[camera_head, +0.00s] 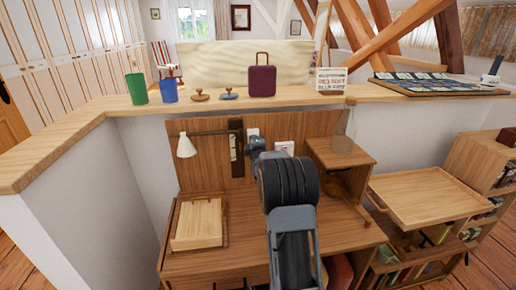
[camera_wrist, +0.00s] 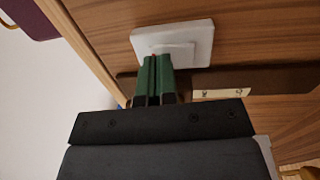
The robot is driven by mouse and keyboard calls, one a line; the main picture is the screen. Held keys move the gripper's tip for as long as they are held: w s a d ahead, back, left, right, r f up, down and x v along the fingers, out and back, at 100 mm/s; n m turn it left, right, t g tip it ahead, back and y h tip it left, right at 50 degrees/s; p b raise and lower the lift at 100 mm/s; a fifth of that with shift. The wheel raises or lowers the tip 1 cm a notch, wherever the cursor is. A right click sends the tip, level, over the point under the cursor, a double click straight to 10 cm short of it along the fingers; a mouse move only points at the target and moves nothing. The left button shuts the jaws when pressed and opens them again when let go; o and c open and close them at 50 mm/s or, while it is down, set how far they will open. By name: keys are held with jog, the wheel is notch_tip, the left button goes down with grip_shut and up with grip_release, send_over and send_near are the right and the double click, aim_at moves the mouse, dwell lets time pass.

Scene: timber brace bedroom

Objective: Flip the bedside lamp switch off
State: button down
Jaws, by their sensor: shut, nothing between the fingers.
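The bedside lamp (camera_head: 186,146) has a white cone shade on a dark arm fixed to the wood wall panel, at the left in the head view. A white switch plate (camera_head: 253,132) sits right of the lamp's dark mount (camera_head: 236,148). In the wrist view the same plate (camera_wrist: 200,34) shows close up with a raised rocker. My gripper (camera_wrist: 156,62) is shut and empty, its green fingertips at the plate's lower edge, overlapping the rocker in view. I cannot tell whether they touch it. In the head view my arm hides most of my gripper.
A second white plate (camera_head: 285,146) is to the right. A ledge (camera_head: 330,97) above holds cups, a purple suitcase (camera_head: 262,81) and a sign. A wooden tray (camera_head: 198,222) lies on the desk (camera_head: 240,205). A small raised shelf (camera_head: 345,155) stands right of my arm.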

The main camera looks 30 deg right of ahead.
jog(key=r+b+v, duration=0.1)
jog(key=r+v, duration=0.2)
jog(key=v, duration=1)
jog(key=shift+s+b, duration=0.25)
jog(key=shift+b, duration=0.05)
notch_tip(320, 180, down, 8)
jog(key=s+m+g+y, duration=0.1)
jog(key=s+m+g, duration=0.1)
jog(key=m+g, duration=0.3)
jog(key=s+a+f+m+g+y+p, duration=0.1)
jog(key=s+a+m+g+y+p, duration=0.25)
jog(key=s+a+m, duration=0.2)
jog(key=s+a+r+m+g+y+p, duration=0.2)
jog(key=s+a+r+g+p, duration=0.3)
jog(key=s+a+r+p, duration=1.1)
notch_tip(320, 180, up, 3)
jog(key=a+y, duration=0.1)
jog(key=a, duration=0.1)
jog(key=shift+s+a, duration=0.2)
jog(key=shift+a, duration=0.15)
